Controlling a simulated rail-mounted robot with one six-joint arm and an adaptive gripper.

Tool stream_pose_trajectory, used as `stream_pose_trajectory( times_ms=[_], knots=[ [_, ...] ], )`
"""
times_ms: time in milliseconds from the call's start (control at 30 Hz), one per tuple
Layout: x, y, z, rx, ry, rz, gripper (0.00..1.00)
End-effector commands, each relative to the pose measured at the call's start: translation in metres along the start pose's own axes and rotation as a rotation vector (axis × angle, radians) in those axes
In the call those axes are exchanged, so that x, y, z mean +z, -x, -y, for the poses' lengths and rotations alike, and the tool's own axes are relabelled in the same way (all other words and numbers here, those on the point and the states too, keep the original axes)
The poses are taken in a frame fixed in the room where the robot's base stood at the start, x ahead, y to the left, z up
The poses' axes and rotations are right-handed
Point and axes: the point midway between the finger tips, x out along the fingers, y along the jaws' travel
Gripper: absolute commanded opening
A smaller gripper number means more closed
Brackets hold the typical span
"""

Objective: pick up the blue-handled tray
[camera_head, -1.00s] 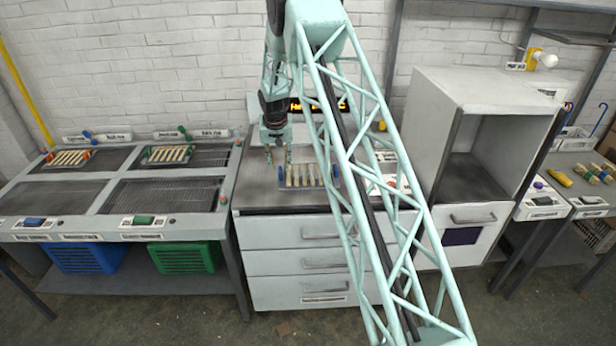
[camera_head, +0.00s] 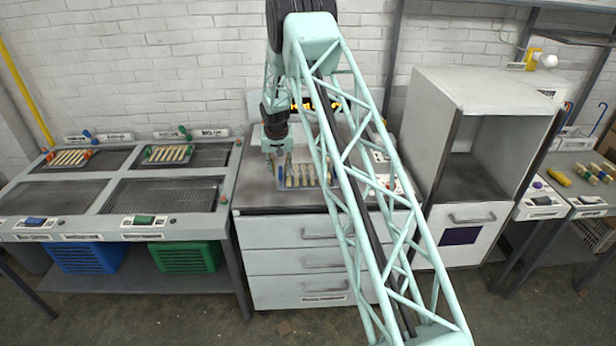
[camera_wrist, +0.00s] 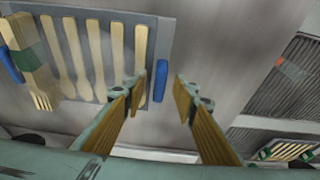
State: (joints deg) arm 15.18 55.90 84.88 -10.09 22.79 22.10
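The blue-handled tray (camera_head: 303,186) lies on the worktop in the head view, with several pale wooden spoons across it. In the wrist view the grey tray (camera_wrist: 88,14) fills the upper left. One blue handle (camera_wrist: 161,80) is at its right edge, the other (camera_wrist: 11,65) at its left. My gripper (camera_head: 279,168) is at the tray's left end in the head view. In the wrist view my gripper (camera_wrist: 157,88) is open, with the right-hand handle between its fingertips in the picture. I cannot tell whether either finger touches it.
The worktop tops a drawer cabinet (camera_head: 320,262). At left, a rack bench (camera_head: 108,185) holds an orange-handled tray (camera_head: 70,158) and a green-handled tray (camera_head: 167,154). A tall open white box (camera_head: 430,150) stands at right.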

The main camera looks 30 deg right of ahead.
Motion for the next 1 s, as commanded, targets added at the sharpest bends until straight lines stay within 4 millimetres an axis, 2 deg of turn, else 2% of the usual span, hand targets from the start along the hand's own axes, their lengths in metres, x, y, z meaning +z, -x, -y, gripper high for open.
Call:
stream_pose_trajectory(
  times_ms=[267,533,1000],
  knots=[
    [0.0001,0.0001,0.0000,0.000,0.000,0.000,0.25],
    [0.0001,0.0001,0.0000,0.000,0.000,0.000,0.01],
    [-0.0015,0.0032,0.0001,0.000,0.000,-0.001,0.00]
  ],
)
